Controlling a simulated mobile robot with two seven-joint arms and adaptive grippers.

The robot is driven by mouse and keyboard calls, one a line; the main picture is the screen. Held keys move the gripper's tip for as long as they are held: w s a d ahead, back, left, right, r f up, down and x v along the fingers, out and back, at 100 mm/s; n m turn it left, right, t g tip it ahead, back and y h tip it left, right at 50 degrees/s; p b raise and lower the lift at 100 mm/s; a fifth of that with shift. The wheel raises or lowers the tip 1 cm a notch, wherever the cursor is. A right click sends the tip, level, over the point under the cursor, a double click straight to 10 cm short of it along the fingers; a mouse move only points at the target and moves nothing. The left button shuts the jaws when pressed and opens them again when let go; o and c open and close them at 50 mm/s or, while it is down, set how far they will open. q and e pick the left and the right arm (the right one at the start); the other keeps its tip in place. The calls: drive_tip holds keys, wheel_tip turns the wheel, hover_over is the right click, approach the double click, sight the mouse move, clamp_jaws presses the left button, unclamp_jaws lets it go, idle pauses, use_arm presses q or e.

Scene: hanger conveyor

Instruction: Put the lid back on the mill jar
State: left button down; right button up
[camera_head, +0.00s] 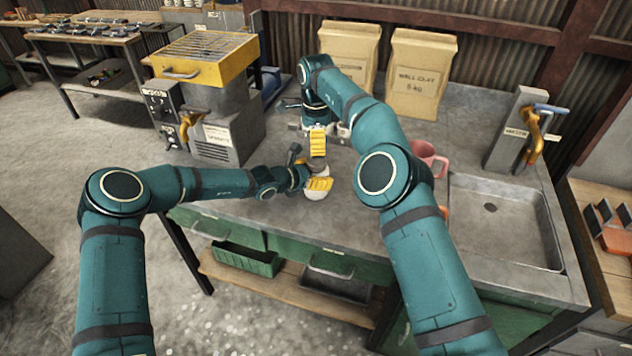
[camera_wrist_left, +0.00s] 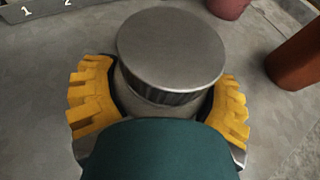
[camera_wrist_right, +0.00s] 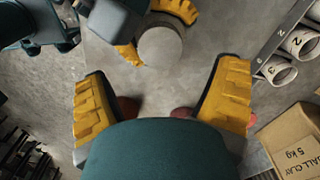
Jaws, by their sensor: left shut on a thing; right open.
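The mill jar (camera_wrist_left: 150,93) has a pale body and stands upright between the fingers of my left gripper (camera_wrist_left: 160,105), which is shut on it. A flat round grey metal lid (camera_wrist_left: 171,48) with a dark ridged side sits on top of the jar in the left wrist view. The lid also shows from above in the right wrist view (camera_wrist_right: 160,46). In the head view the jar (camera_head: 316,194) is near the counter's front edge. My right gripper (camera_wrist_right: 162,95) is open and empty, behind the jar; it also shows in the head view (camera_head: 318,140).
A pink mug (camera_head: 430,157) stands right of the jar, partly behind my right arm. A numbered rack (camera_wrist_right: 282,40) holds pale cylinders. Clay bags (camera_head: 420,75) stand behind, a yellow-topped machine (camera_head: 205,55) at left, and a sink (camera_head: 505,220) at right.

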sight(316, 160)
wheel_tip(316, 160, down, 6)
drive_tip(key=shift+f, duration=0.25)
drive_tip(key=c, duration=1.3)
drive_tip(key=o, duration=1.3)
drive_tip(key=shift+r, duration=2.3)
